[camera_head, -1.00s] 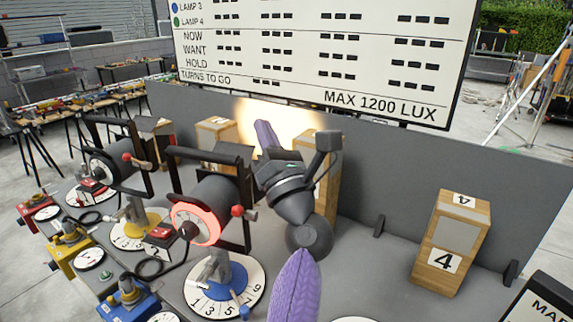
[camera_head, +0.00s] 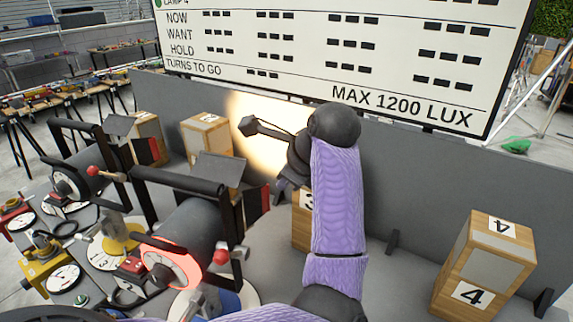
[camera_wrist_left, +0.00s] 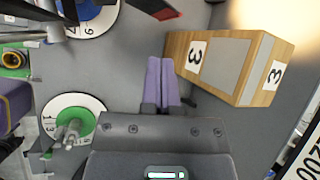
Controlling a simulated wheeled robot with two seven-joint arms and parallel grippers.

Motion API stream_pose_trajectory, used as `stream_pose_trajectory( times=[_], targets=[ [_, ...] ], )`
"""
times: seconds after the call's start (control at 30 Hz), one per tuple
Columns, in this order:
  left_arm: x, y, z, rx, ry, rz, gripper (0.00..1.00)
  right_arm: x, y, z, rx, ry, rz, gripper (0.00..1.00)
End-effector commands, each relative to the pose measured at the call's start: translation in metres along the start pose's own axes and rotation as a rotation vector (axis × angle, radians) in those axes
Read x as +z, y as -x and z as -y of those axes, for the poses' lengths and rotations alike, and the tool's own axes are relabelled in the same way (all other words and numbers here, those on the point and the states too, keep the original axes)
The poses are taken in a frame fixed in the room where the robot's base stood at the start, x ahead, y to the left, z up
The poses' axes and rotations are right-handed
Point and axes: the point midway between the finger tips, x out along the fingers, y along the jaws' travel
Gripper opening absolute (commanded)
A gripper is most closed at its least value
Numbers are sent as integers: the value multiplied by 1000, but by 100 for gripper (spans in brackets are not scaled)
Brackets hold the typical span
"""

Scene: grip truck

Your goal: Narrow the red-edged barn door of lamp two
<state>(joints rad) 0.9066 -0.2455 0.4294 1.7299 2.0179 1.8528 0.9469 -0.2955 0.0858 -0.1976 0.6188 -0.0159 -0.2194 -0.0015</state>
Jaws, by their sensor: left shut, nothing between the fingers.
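The nearer black lamp (camera_head: 188,238) has a glowing red ring at its back and a red-ended knob (camera_head: 221,254). In the left wrist view a dark panel with a red edge (camera_wrist_left: 155,8) shows at the top. My left gripper (camera_head: 294,165) is partly hidden by its forearm. Its purple fingers (camera_wrist_left: 162,62) are together and empty, apart from the panel. My right gripper is out of view.
A wooden box marked 3 (camera_wrist_left: 225,65) stands close to the right of the left fingers. Another lamp (camera_head: 75,180) stands at left. A box marked 4 (camera_head: 484,265) is at right. A grey wall (camera_head: 430,195) runs behind.

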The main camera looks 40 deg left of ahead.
Motion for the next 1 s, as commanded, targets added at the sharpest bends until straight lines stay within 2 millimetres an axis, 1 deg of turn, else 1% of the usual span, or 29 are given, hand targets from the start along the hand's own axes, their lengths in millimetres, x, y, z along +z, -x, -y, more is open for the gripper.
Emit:
stream_pose_trajectory(
  times=[0.17, 0.37, 0.4, 0.53, 0.7, 1.0],
  targets=[
    [-2, -22, -2, 3, 0, 2, 0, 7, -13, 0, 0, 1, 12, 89],
    [-2, -56, -2, 4, -1, 3, 0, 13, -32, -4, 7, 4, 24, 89],
    [-3, -64, -2, 1, 0, 2, 0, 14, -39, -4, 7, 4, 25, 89],
    [-2, -80, -2, 1, 0, 1, 0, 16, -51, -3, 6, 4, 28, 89],
    [-1, -89, -1, 1, -1, 2, 0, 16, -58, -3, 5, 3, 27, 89],
    [1, -89, 0, 0, -1, 3, 0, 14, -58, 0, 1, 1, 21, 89]
  ],
)
